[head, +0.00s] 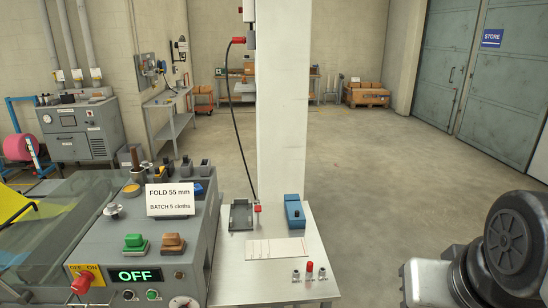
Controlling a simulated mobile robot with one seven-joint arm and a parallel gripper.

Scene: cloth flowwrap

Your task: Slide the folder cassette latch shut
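A grey machine (110,245) stands at the lower left. Its sloped top carries a green knob (135,240), a brown knob (173,242), a red-handled switch (82,285) and a lit display (135,275) reading OFF. Behind a white card (170,200) reading "FOLD 55 mm, BATCH 5 cloths" are several small blocks and knobs. I cannot tell which part is the folder cassette or its latch, nor whether the latch is open or shut. Part of my arm shows at the lower right. My gripper is not in view.
A pale side table (260,278) holds a dark grey bracket (241,214), a blue box (294,211), a marked white sheet (276,249) and small red and metal pieces. A white column (281,100) rises behind it. The floor (385,165) to the right is clear.

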